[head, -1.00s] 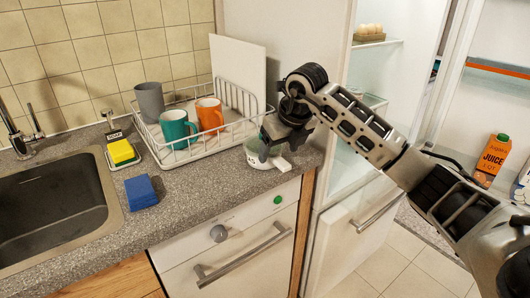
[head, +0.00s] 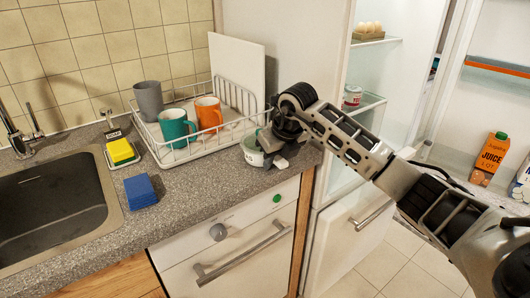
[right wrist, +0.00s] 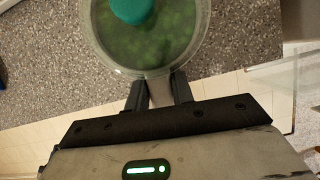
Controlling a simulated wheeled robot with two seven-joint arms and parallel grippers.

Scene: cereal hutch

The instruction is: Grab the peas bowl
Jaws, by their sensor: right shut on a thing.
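The peas bowl (head: 251,150) is pale, with a green mark on its side, and stands on the counter right of the dish rack. In the right wrist view the round bowl (right wrist: 150,52) shows green contents through its top, with a teal round piece over it. My right gripper (head: 272,158) is at the bowl's right side. In the right wrist view its two fingers (right wrist: 160,92) are shut on the pale handle sticking out from the bowl's rim. The arm hides part of the bowl in the head view. My left gripper is not in view.
The white dish rack (head: 190,152) with a grey mug (head: 149,99), a teal mug (head: 174,128) and an orange mug (head: 207,112) stands close to the bowl's left. A blue sponge (head: 140,191) lies near the sink (head: 45,205). The open fridge (head: 385,65) is at right.

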